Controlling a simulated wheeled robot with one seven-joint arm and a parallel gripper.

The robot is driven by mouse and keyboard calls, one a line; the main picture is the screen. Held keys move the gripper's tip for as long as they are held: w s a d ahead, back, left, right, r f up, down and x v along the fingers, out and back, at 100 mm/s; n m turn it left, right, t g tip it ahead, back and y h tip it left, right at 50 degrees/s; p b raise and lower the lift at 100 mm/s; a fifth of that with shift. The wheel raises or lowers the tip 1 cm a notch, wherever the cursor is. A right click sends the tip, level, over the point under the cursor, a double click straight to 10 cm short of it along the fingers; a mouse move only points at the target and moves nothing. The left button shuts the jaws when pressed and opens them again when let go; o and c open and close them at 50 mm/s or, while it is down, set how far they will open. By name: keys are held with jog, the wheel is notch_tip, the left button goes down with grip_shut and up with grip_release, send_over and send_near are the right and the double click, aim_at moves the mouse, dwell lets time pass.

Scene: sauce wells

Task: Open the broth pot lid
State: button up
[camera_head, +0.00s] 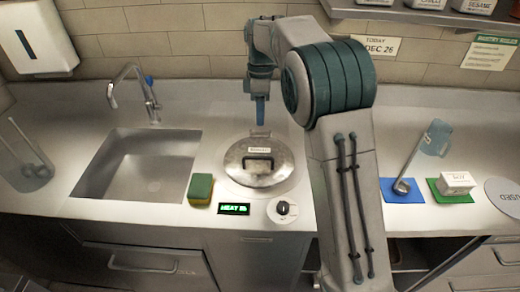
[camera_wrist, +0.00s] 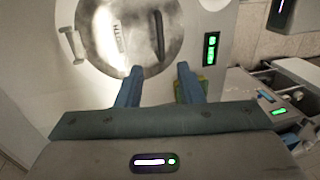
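The broth pot lid (camera_head: 243,176) is a round, shiny metal disc set in the counter, lying shut. It has a dark bar handle (camera_head: 258,163) and a small label near its middle. A light loop or tab (camera_head: 260,133) sits at its back rim. In the wrist view the lid (camera_wrist: 136,58) is partly cut off at the top, with its dark handle (camera_wrist: 159,36) and the light loop (camera_wrist: 72,46). My gripper (camera_head: 260,121) points down above the back of the lid. In the wrist view my gripper (camera_wrist: 157,72) has its fingers apart with nothing between them.
A sponge (camera_head: 201,188), a green-lit display (camera_head: 234,209) and a knob (camera_head: 283,210) lie in front of the pot. A sink (camera_head: 115,180) with a faucet (camera_head: 147,95) is left. A ladle (camera_head: 402,186) on a blue mat and a white box (camera_head: 456,182) are right.

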jog(key=s+f, duration=0.1)
jog(key=f, duration=0.3)
jog(key=f+p, duration=0.1)
jog(key=f, duration=0.3)
jog(key=s+f, duration=0.1)
jog(key=f, duration=0.3)
jog(key=shift+s+f+p, duration=0.3)
jog(key=shift+f+p, duration=0.05)
grip_shut()
